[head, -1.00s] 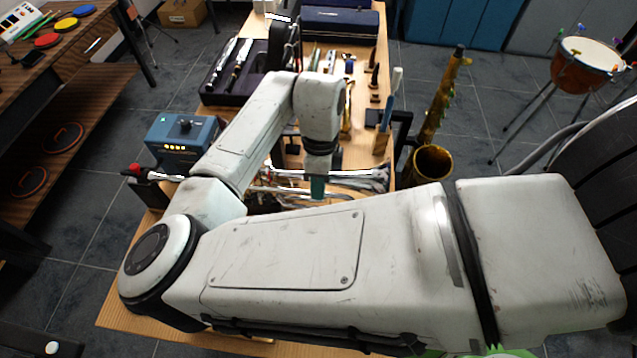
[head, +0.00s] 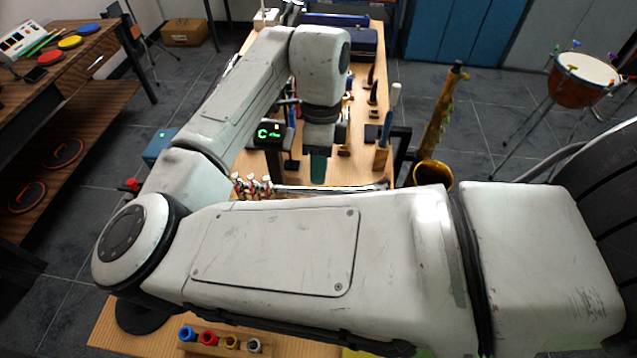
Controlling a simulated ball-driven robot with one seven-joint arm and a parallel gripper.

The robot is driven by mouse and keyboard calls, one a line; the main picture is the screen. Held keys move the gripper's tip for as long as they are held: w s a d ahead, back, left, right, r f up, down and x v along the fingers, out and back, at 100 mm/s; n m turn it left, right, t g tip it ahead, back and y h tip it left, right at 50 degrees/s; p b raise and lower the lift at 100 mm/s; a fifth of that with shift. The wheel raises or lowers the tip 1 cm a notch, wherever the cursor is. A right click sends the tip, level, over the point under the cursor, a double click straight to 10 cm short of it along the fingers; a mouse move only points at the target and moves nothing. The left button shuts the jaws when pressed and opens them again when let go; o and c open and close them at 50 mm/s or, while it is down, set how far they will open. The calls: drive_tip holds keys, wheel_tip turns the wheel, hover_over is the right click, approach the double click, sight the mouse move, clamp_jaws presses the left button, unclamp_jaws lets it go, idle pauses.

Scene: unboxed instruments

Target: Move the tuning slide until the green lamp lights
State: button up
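My gripper (head: 318,168) points down over the middle of the wooden bench; only its dark wrist and a teal lower part show, and whether its fingers are open or shut cannot be seen. A valved silver instrument (head: 330,188) lies across the bench just below it in the picture, largely hidden behind my forearm. Its valve tops (head: 251,184) show to the left. I cannot make out the tuning slide. A small black display (head: 269,134) shows a green "C" and smaller green text. A blue box (head: 158,148), mostly behind my arm, has a small green spot on top.
A rack of coloured plugs (head: 222,343) sits at the bench's front. Upright tools on wooden stands (head: 384,150) line the bench's right side, with a brass saxophone (head: 435,140) beyond. A drum (head: 583,80) stands at far right. A side table (head: 75,75) is at left.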

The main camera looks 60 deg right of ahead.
drive_tip(key=shift+d+r, duration=0.1)
drive_tip(key=shift+r, duration=0.6)
drive_tip(key=f, duration=0.3)
drive_tip(key=s+a+f, duration=0.1)
drive_tip(key=f, duration=0.6)
drive_tip(key=shift+s+a+f, duration=0.3)
drive_tip(key=shift+s+f, duration=0.05)
drive_tip(key=shift+s, duration=0.05)
clamp_jaws()
